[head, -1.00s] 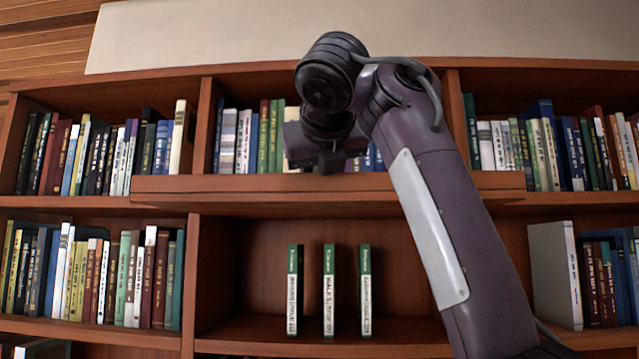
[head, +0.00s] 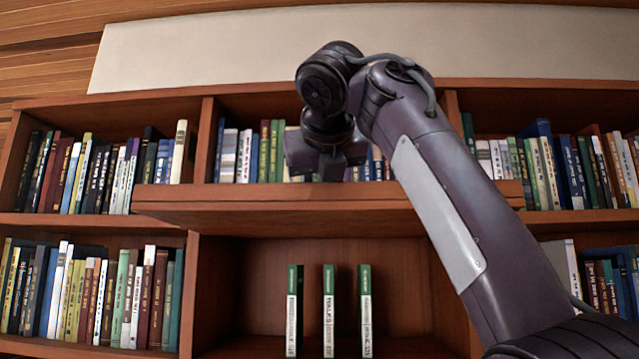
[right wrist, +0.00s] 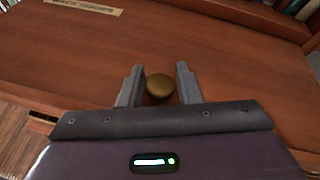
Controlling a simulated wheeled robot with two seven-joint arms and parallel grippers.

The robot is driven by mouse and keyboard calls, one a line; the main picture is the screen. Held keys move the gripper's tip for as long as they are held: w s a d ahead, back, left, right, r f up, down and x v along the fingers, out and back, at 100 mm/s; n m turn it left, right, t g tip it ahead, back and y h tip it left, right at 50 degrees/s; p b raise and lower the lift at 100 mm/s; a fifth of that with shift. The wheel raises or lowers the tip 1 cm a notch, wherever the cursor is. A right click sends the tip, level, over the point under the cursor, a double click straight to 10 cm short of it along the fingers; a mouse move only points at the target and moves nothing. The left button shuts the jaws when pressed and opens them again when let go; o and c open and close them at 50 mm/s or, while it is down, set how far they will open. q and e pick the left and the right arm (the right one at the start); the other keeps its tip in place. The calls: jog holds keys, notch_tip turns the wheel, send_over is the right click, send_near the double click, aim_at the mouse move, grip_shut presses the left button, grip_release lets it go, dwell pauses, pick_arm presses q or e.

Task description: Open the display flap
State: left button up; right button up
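The display flap (head: 230,213) is a wide wooden panel sticking out from the middle bay of the bookcase, above an open compartment. The right wrist view shows its broad brown face (right wrist: 235,75), with a label strip (right wrist: 84,6) and a round brass knob (right wrist: 160,87). My right gripper (head: 325,172) is over the flap. In the right wrist view its two fingers (right wrist: 159,80) stand apart on either side of the knob, with small gaps visible; I see no firm grip. The knob is hidden in the head view. My left gripper is out of view.
Three green-and-white books (head: 328,310) stand upright in the compartment below the flap. Rows of books (head: 100,170) fill the neighbouring shelves. Wooden uprights (head: 190,285) border the middle bay. My right arm covers part of the right side.

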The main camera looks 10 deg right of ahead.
jog(key=shift+o, duration=1.2)
jog(key=shift+d, duration=0.1)
jog(key=shift+o, duration=0.6)
jog(key=shift+w+d+f, duration=0.1)
jog(key=shift+w+d, duration=0.05)
jog(key=shift+d, duration=0.05)
jog(key=shift+s+a+r, duration=0.2)
jog(key=shift+s, duration=0.2)
jog(key=d+b+v, duration=0.1)
jog(key=v, duration=0.6)
jog(key=shift+a, duration=0.35)
jog(key=shift+w, duration=0.15)
